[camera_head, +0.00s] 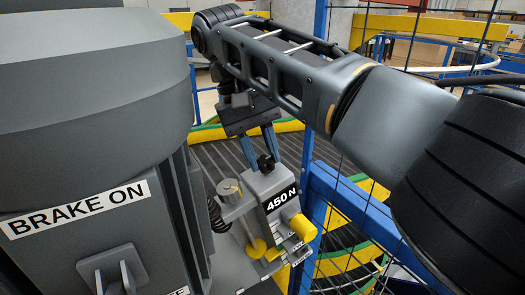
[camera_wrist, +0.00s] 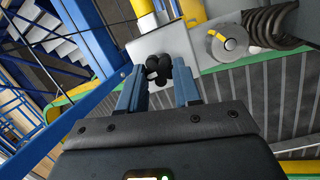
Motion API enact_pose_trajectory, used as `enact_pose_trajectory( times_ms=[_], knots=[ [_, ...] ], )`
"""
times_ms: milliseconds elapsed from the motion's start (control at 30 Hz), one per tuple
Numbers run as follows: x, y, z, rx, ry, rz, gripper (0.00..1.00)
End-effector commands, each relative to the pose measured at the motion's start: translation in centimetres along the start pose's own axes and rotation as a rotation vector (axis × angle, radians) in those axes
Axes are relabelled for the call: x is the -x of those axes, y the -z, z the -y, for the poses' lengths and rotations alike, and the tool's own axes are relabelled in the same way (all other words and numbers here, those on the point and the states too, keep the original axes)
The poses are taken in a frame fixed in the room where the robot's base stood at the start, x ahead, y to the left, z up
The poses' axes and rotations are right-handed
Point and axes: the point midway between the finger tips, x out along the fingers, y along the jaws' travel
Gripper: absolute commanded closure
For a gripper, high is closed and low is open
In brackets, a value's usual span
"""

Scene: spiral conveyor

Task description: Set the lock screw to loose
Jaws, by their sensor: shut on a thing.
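The lock screw looks to be the small black lobed knob (camera_head: 265,163) on top of the grey block marked "450 N" (camera_head: 271,187). The black knob also shows in the wrist view (camera_wrist: 158,68), on the block's pale grey face (camera_wrist: 173,42). My gripper (camera_head: 265,158) comes down on it from above, with one blue finger on each side. In the wrist view my gripper (camera_wrist: 160,80) has its fingertips at the knob's two sides, shut on it. The fingers partly hide the knob in the head view. I see no mark telling whether the screw is tight or loose.
A yellow knob (camera_head: 302,227) sticks out of the block's front right. A round grey cap (camera_head: 229,188) and a dark spring (camera_head: 216,213) stand to its left. A large grey housing labelled "BRAKE ON" (camera_head: 75,208) fills the left. Blue fence posts (camera_head: 311,195) stand close on the right.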

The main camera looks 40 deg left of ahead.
Motion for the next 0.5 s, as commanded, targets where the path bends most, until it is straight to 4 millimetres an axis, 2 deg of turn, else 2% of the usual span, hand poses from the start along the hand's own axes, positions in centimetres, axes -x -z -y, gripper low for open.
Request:
enact_pose_trajectory(
  times_ms=[500],
  knots=[
    [0.01, -0.07, 0.30, 0.475, -0.106, -0.001, 0.98]
  ],
)
